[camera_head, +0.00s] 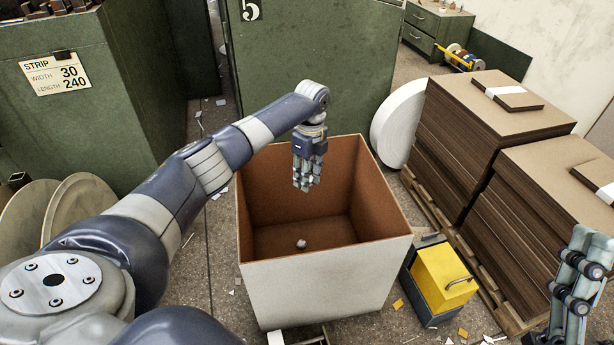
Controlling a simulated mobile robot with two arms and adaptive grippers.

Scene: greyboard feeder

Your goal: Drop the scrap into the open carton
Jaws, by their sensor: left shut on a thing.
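The open carton (325,292) stands on the floor in the middle of the view, white outside and brown inside. My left gripper (304,186) points down over the carton's opening, with its fingertips near the back half. It is shut on the scrap, which is mostly hidden by the fingers. A small grey crumpled piece (301,243) lies on the carton's bottom, below the gripper. Part of my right gripper (574,285) shows at the lower right edge, away from the carton; its opening cannot be made out.
A yellow and dark box (443,277) stands close to the carton's right side. Stacks of brown board (490,115) on pallets fill the right. A green machine (310,60) stands behind the carton, another green cabinet (75,130) at left. Paper bits litter the floor.

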